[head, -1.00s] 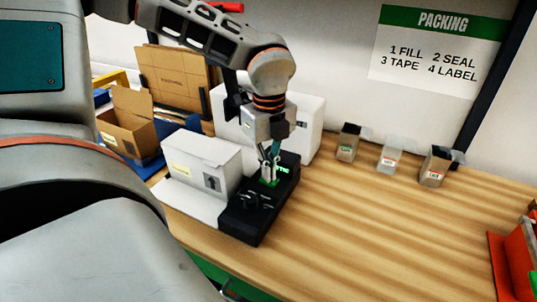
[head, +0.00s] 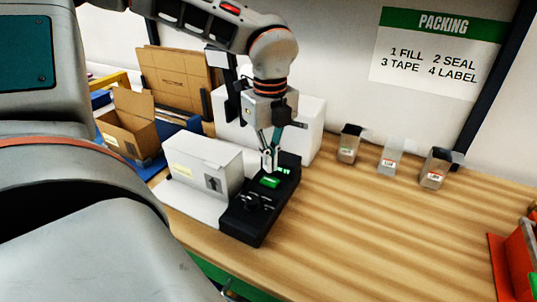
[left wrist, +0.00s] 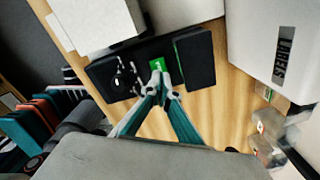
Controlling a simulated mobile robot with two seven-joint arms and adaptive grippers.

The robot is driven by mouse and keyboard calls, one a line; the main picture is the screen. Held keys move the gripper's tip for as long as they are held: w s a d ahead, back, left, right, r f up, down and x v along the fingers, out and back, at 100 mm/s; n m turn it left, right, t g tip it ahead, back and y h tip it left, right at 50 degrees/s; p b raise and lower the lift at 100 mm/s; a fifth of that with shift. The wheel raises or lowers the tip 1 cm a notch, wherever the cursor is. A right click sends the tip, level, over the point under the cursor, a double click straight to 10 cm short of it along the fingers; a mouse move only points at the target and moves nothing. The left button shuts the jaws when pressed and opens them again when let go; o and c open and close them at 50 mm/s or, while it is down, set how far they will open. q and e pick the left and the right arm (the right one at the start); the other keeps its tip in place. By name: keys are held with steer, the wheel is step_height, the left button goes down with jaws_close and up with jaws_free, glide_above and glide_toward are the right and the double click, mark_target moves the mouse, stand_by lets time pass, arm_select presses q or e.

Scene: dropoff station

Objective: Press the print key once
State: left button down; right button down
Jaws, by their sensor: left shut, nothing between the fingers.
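The black console (head: 245,222) stands on the table with dark knobs and a green key (head: 270,182), which I take to be the print key. The key also shows in the left wrist view (left wrist: 157,64). A small display (head: 285,170) on the console's raised far end glows green. My left gripper (head: 269,169) is shut and empty, pointing down, its tips just above and behind the green key. In the left wrist view its tips (left wrist: 165,90) lie close beside the key, seemingly apart from it. My right gripper is not in view.
A closed white carton (head: 200,160) sits on a white plate (head: 193,202) left of the console. A large white unit (head: 308,130) stands behind. Several small bins (head: 391,158) line the wall. An open brown box (head: 130,125) is at left. The table's middle right is clear.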

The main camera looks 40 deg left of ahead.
arm_select(q)
steer(key=shift+r, duration=1.7)
